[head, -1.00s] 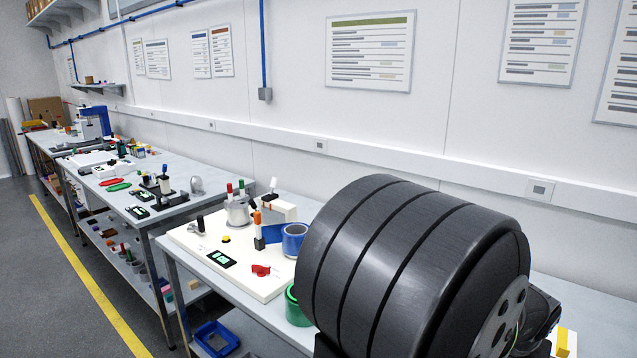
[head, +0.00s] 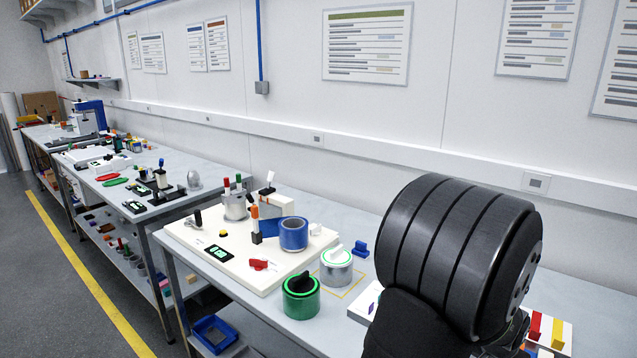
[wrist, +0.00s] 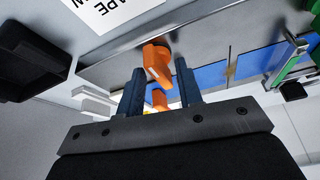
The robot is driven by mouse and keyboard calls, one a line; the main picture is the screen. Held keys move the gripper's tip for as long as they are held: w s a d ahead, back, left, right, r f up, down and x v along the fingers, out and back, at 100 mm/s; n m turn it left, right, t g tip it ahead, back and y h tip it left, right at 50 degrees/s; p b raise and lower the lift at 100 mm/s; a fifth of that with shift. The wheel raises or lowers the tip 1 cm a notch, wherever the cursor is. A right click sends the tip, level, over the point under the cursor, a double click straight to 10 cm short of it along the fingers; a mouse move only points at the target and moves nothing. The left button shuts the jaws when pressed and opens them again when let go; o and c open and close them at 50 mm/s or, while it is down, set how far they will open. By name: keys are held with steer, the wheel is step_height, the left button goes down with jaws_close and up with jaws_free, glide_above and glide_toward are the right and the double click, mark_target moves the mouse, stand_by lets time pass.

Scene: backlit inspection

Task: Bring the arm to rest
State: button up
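My gripper (wrist: 160,82) shows in the wrist view with its two dark fingers apart. An orange piece (wrist: 158,62) shows between and beyond the fingertips, against a grey metal surface, with gaps to both fingers. A smaller orange part shows lower between the fingers. I see nothing clamped. In the head view my black ribbed arm fills the lower right, over the near bench (head: 352,249). The fingers cannot be made out there.
A green pot (head: 301,303) and a white pot with a green rim (head: 336,270) stand left of my arm. A cream board (head: 195,250) holds a blue tape roll (head: 293,234) and small fixtures. A blue bin (head: 215,334) sits below.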

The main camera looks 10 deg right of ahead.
steer(key=shift+w+a+m+g+h, duration=0.15)
steer(key=shift+m+g, duration=0.45)
steer(key=shift+m, duration=1)
steer(key=shift+d+m+g+h, duration=0.15)
steer(key=shift+m+g, duration=0.45)
steer(key=shift+m, duration=1)
steer(key=shift+a, duration=0.1)
steer(key=shift+o, duration=0.5)
steer(key=o, duration=1.1)
steer(key=shift+o, duration=1.4)
steer(key=shift+w+r, duration=0.1)
steer(key=shift+r, duration=0.15)
steer(key=w+a+r+m+t, duration=0.1)
steer(key=w+r+m, duration=0.1)
steer(key=r+m, duration=0.5)
steer(key=w+a+r+m, duration=0.1)
steer(key=w+r+m, duration=0.15)
steer(key=r, duration=0.95)
steer(key=s+x, duration=0.1)
steer(key=x, duration=0.9)
steer(key=shift+d, duration=0.2)
steer(key=shift+r+m, duration=0.1)
steer(key=shift+m, duration=0.15)
